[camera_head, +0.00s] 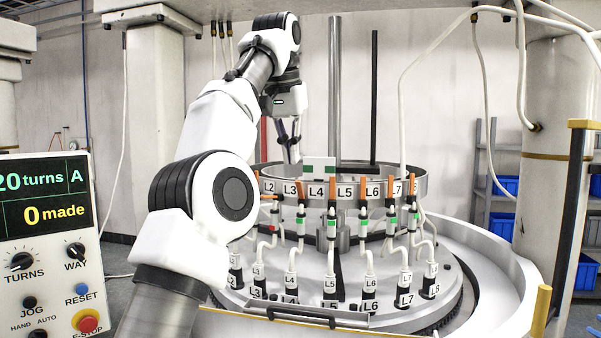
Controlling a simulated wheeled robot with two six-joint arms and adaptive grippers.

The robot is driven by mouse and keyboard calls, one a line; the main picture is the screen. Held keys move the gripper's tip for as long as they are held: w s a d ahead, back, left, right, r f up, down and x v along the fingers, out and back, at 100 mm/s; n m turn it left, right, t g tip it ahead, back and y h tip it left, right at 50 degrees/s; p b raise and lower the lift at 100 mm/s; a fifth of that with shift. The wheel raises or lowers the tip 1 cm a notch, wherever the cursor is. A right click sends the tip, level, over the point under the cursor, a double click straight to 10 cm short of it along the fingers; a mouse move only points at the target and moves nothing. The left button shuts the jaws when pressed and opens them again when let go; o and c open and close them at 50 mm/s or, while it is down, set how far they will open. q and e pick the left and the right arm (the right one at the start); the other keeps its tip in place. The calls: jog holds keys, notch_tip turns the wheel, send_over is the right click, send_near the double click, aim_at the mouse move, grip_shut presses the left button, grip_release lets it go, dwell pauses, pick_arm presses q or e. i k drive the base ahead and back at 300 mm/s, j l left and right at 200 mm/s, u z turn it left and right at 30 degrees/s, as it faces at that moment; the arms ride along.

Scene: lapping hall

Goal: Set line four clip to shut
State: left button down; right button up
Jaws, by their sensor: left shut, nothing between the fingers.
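The line four clip (300,224) is a small fitting with a green band on the white hose rising from the lower L4 label. An orange lever (305,189) stands upright above it, near the L4 plate (316,190) on the ring. My left gripper (289,158) is shut and empty. In the picture it shows above and slightly left of the clip, over the ring's rim, apart from the lever. Its fingertips are small in the picture. My right gripper is not in view.
Similar hoses, clips and orange levers stand close on both sides along the round metal ring (428,184). A control box (48,235) reading "20 turns A" and "0 made" stands at left. A dark bar handle (300,312) lies in front. A yellow-topped post (570,215) stands at right.

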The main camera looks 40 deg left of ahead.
aim_at(300, 190)
jog(key=i+j, duration=0.7)
jog(key=j, duration=0.2)
